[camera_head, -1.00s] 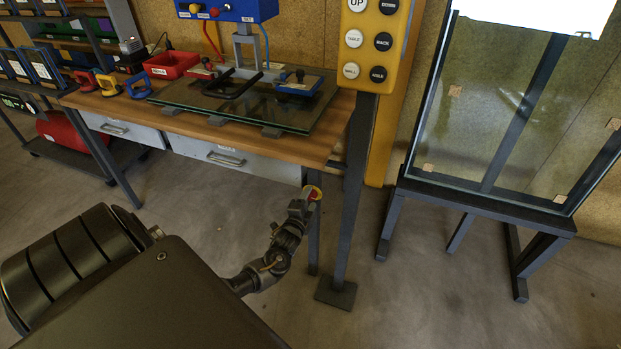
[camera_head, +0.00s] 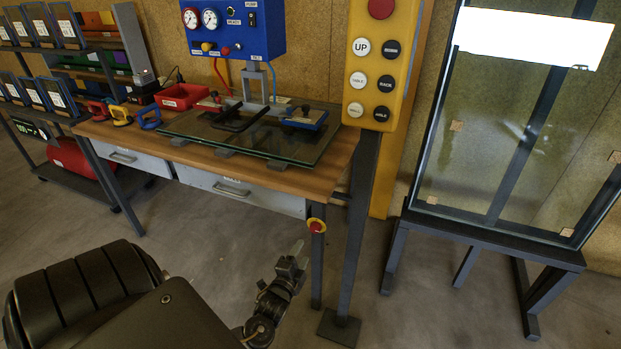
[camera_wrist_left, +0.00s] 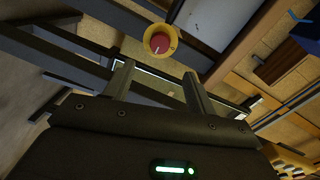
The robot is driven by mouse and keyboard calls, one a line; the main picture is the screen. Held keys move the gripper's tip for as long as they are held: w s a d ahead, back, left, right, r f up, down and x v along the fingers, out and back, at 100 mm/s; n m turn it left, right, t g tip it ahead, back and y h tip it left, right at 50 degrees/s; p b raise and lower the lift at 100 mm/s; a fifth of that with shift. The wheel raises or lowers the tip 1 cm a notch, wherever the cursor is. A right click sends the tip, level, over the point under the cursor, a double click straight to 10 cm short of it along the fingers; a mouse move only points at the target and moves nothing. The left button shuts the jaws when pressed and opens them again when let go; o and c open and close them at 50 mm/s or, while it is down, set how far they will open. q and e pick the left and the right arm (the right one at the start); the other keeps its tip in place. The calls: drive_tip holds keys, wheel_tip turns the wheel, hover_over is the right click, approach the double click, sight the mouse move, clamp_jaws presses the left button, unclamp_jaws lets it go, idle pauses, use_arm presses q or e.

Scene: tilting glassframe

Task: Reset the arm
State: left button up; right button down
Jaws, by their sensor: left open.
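My left gripper (camera_head: 292,256) is in the lower middle of the head view, below and slightly left of a red button with a yellow collar (camera_head: 317,226) on the bench's front leg. In the left wrist view my left gripper (camera_wrist_left: 158,76) has its two fingers apart with nothing held between them. The red button (camera_wrist_left: 160,41) shows there beyond the fingertips, apart from them. My right gripper does not show.
The wooden bench (camera_head: 270,178) carries a glass pane (camera_head: 292,146) and a blue control box (camera_head: 235,30). A yellow button panel (camera_head: 383,65) stands on a post to the right. A framed glass pane (camera_head: 470,130) leans on a dark stand. Floor around the gripper is clear.

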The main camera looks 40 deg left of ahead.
use_arm(q)
drive_tip(key=s+d+f+n+g+h+p, duration=0.15)
drive_tip(key=s+f+n+g, duration=0.35)
drive_tip(key=f, duration=0.6)
drive_tip(key=s+d+f+n+g+h, duration=0.1)
drive_tip(key=s+d+f+g+h, duration=0.1)
drive_tip(key=s+f, duration=0.75)
drive_tip(key=s+d+f+n+g+p, duration=0.1)
drive_tip(key=s+d+f+g, duration=0.1)
drive_tip(key=s, duration=0.6)
drive_tip(key=s+d+f+n+g+h+p, duration=0.1)
drive_tip(key=s+d+f+g+p, duration=0.1)
drive_tip(key=s+f, duration=0.4)
drive_tip(key=s+d+f+n+g+h+p, duration=0.1)
drive_tip(key=s+d+f+g, duration=0.3)
drive_tip(key=s, duration=0.8)
drive_tip(key=shift+s+d, duration=0.15)
drive_tip(key=shift+d, duration=0.4)
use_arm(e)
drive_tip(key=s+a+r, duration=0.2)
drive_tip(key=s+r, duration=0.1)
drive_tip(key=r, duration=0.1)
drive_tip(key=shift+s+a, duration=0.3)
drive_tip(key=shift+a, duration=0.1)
